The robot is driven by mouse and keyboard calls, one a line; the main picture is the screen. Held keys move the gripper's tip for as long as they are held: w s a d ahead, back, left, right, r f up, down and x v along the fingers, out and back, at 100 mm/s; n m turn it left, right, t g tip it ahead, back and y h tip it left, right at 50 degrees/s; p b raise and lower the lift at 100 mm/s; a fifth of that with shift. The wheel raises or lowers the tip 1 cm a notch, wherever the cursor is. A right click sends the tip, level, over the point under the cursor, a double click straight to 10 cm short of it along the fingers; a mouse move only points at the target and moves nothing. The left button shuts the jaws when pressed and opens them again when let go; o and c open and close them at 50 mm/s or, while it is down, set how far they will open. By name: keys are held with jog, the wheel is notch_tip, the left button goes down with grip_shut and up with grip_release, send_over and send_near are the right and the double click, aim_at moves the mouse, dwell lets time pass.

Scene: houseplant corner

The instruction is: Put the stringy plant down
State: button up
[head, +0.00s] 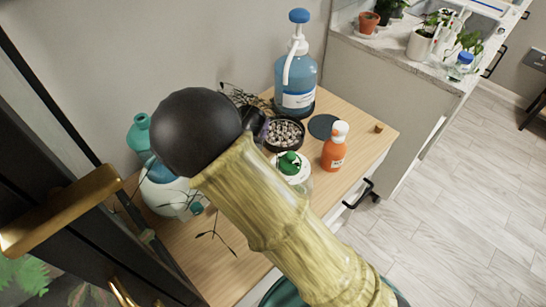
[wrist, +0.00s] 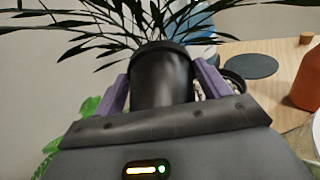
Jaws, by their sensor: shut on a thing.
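The stringy plant has long, thin dark leaves (wrist: 95,28) that spread across the top of the wrist view. Its black pot (wrist: 163,80) stands between the two purple fingers of my gripper (wrist: 160,92), which is shut on it. In the head view my arm hides most of the pot and gripper; some leaves (head: 236,94) show behind it. I cannot tell whether the pot's base touches the wooden top (head: 362,122).
A flat dark disc (head: 322,126) lies bare on the top, between a bowl of pebbles (head: 285,134), an orange bottle (head: 333,150) and a blue pump bottle (head: 296,82). A green-lidded jar (head: 292,168) and a small cork (head: 379,128) are close by. A teal vessel (head: 140,138) is at left.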

jog(key=shift+f, duration=0.1)
notch_tip(320, 180, down, 6)
jog(key=shift+b, duration=0.3)
jog(key=shift+f, duration=1.85)
jog(key=shift+f+b, duration=0.15)
jog(key=shift+b, duration=0.15)
jog(key=o, duration=0.9)
